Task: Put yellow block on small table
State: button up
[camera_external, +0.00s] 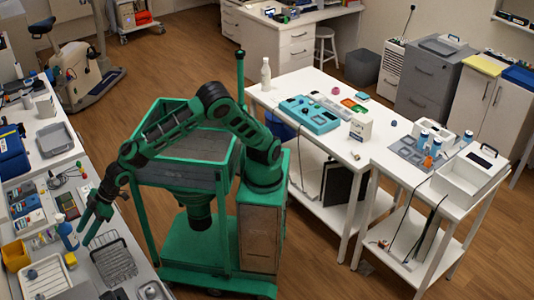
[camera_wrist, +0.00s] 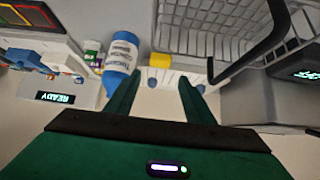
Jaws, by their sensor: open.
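The yellow block (camera_wrist: 159,61) lies on the left-hand counter (camera_external: 76,166), seen ahead of and between my fingertips in the wrist view. My gripper (camera_wrist: 160,82) is open, with nothing held between its green fingers. Two white tables stand across the room on the right. The shorter one (camera_external: 407,178) is at the far right and the longer one (camera_external: 333,140) is beside it; I cannot tell which is meant as the small table.
A blue-and-white bottle (camera_wrist: 121,58) stands close left of the block. A wire basket (camera_wrist: 205,32) is close on its right, also visible in the external view (camera_external: 113,258). A yellow bin (camera_external: 15,256) and trays crowd the counter. Wood floor (camera_external: 180,55) is clear behind my base.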

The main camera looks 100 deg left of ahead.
aim_at(70, 257)
dwell(0.3)
jog(key=x, duration=0.7)
jog(key=shift+s+d+r, duration=0.3)
jog(key=shift+d, duration=0.1)
jog(key=f, duration=0.1)
jog(key=s+d+f, duration=0.1)
jog(key=f, duration=0.2)
jog(key=shift+s+d, duration=0.3)
jog(key=shift+s, duration=0.1)
jog(key=shift+s+d+f, duration=0.2)
jog(key=shift+d+f, duration=0.05)
jog(key=shift+f, duration=0.05)
jog(key=c, duration=0.9)
jog(key=shift+o, duration=0.2)
notch_tip(70, 257, up, 10)
jog(key=shift+r, duration=0.1)
